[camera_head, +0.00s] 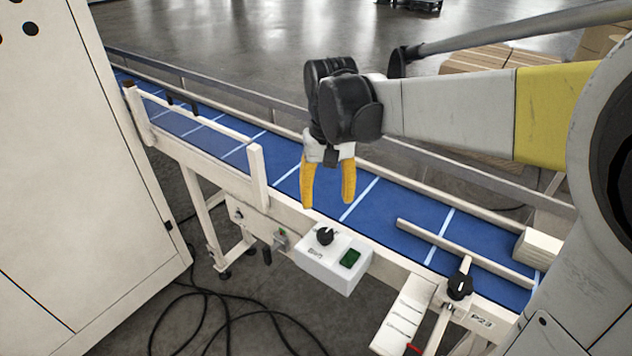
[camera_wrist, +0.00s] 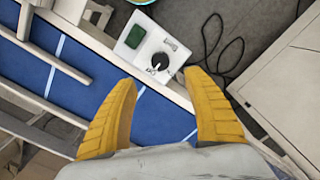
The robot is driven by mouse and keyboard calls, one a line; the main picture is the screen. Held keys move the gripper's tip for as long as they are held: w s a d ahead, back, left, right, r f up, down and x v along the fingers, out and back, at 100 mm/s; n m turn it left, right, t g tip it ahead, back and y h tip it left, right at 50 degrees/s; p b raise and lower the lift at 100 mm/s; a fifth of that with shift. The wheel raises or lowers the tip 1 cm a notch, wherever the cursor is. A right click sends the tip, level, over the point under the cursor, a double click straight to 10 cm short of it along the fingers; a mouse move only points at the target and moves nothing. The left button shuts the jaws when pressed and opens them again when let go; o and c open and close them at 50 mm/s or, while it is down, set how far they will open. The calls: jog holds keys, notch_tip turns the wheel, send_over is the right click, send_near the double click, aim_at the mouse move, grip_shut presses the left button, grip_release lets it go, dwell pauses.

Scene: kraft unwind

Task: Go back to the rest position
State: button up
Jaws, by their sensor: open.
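My gripper (camera_head: 328,190) has two yellow fingers, spread apart with nothing between them. In the wrist view the fingers of my gripper (camera_wrist: 160,105) are apart over the belt's edge. The control box (camera_wrist: 157,52) shows beyond the fingertips with its black knob and green button. My arm reaches in from the right of the head view.
A large beige cabinet (camera_head: 75,160) stands at the left. A guide rail (camera_head: 465,255) and black clamp knob (camera_head: 460,286) sit at the conveyor's near right. Cardboard stacks (camera_head: 490,62) lie behind my arm. Black cables (camera_head: 225,318) lie on the floor below the conveyor.

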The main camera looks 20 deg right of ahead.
dwell(0.4)
jog(key=s+f+t+b, duration=0.2)
jog(key=s+f+b, duration=0.1)
jog(key=s, duration=0.1)
jog(key=s+f+n+t+b, duration=0.1)
jog(key=s+f+t+b, duration=0.1)
jog(key=s+f+b, duration=0.1)
jog(key=s+f+t+b, duration=0.3)
jog(key=s, duration=0.2)
jog(key=shift+s+a, duration=0.15)
jog(key=shift+s, duration=0.1)
dwell(0.4)
